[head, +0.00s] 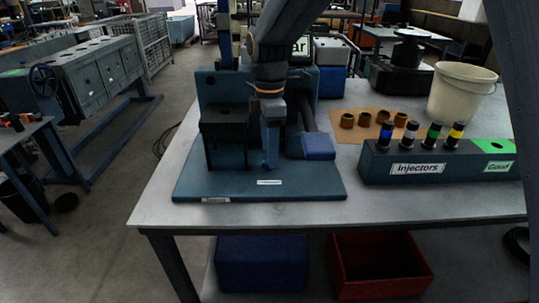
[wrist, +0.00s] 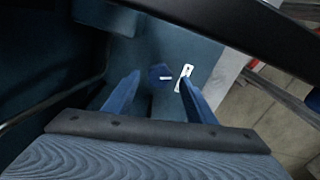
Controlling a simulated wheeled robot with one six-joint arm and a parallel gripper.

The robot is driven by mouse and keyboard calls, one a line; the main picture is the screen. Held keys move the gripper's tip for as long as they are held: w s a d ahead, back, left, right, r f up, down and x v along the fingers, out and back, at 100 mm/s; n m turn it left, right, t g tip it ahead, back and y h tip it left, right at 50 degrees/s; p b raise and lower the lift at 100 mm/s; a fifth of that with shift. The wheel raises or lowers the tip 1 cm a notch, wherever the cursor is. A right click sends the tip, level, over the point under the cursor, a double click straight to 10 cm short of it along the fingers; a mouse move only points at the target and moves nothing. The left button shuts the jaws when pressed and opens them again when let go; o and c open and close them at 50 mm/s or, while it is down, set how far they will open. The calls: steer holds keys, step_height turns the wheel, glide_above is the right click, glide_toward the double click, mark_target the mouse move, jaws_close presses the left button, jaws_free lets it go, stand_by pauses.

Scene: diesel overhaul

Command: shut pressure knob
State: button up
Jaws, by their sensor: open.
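My gripper (head: 270,163) points down over the blue test stand's base plate (head: 215,184) on the table. In the wrist view its two blue fingers (wrist: 159,78) are apart, with nothing held between them. A small dark blue knob-like piece with a white mark (wrist: 160,70) shows between and beyond the fingertips; I take it for the pressure knob. I cannot tell its exact distance from the fingers. A white label (wrist: 186,72) lies beside it, near the right finger. In the head view the knob cannot be made out, as my gripper covers that area.
A dark block (head: 225,135) stands left of my gripper and a blue box (head: 319,146) right of it. The injector rack (head: 405,168) holds several coloured injectors. Several brown cups (head: 347,120) and a white bucket (head: 460,95) stand behind. The table's front strip (head: 260,214) is clear.

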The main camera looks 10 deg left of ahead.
steer(key=shift+f, duration=1.6)
steer(key=c, duration=1)
steer(key=shift+s+r+m+p, duration=0.1)
steer(key=shift+r+m+p, duration=0.05)
steer(key=shift+m+p, duration=0.8)
steer(key=shift+c, duration=0.2)
steer(key=shift+m+p, duration=0.45)
steer(key=shift+m, duration=0.9)
steer(key=o, duration=1)
